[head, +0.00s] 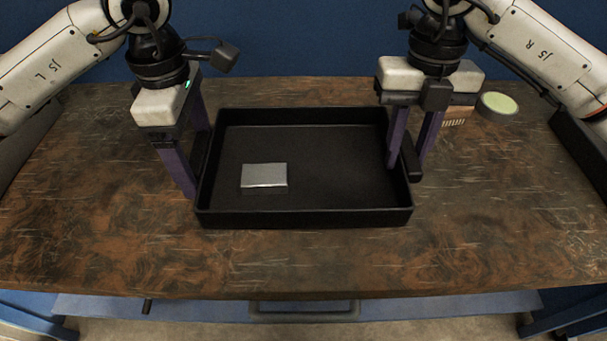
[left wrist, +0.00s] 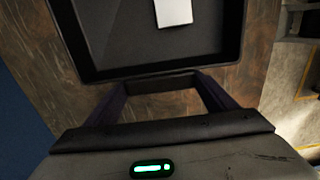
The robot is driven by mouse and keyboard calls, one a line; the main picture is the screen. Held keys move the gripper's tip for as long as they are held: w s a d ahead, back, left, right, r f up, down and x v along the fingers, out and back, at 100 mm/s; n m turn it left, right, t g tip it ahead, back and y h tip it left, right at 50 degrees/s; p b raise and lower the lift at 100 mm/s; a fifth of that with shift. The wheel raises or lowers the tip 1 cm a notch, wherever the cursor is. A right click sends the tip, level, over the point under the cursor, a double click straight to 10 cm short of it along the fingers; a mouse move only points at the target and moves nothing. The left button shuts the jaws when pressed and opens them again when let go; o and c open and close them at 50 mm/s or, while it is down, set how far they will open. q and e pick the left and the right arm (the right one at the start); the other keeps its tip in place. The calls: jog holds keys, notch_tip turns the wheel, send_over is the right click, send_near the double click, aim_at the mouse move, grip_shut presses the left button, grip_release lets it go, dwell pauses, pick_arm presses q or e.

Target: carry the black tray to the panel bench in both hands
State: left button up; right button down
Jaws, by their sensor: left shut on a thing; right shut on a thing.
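The black tray (head: 320,218) is on the brown worn bench top in the head view, with a small silver-grey block (head: 264,175) lying in it left of centre. My left gripper (head: 200,170) is at the tray's left end, shut on its handle. The left wrist view shows the tray's near wall (left wrist: 150,70) with the left fingers (left wrist: 162,88) on either side of the handle. My right gripper (head: 408,165) is at the tray's right end, shut on the handle there. I cannot tell whether the tray is touching the bench or just above it.
The bench top (head: 120,240) is clear in front of the tray. A round pale-green-topped object (head: 497,106) and a brush-like brown item (head: 458,112) are behind my right gripper. A dark bin (head: 580,145) stands at the right edge. A blue wall (head: 300,40) is behind.

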pick_arm(q)
jog(key=o, duration=1)
jog(key=shift+f, duration=0.25)
pick_arm(e)
jog(key=c, duration=1.8)
grip_release()
jog(key=shift+f, duration=0.2)
pick_arm(q)
jog(key=o, duration=0.4)
jog(key=shift+s+r, duration=0.1)
pick_arm(e)
jog(key=o, duration=0.4)
pick_arm(q)
jog(key=shift+o, duration=0.2)
jog(key=shift+r, duration=0.1)
pick_arm(e)
jog(key=shift+w+r, duration=0.1)
jog(key=shift+r, duration=0.5)
pick_arm(q)
notch_tip(320, 180, up, 12)
pick_arm(e)
notch_tip(320, 180, up, 11)
jog(key=w, duration=0.1)
jog(key=shift+w, duration=0.15)
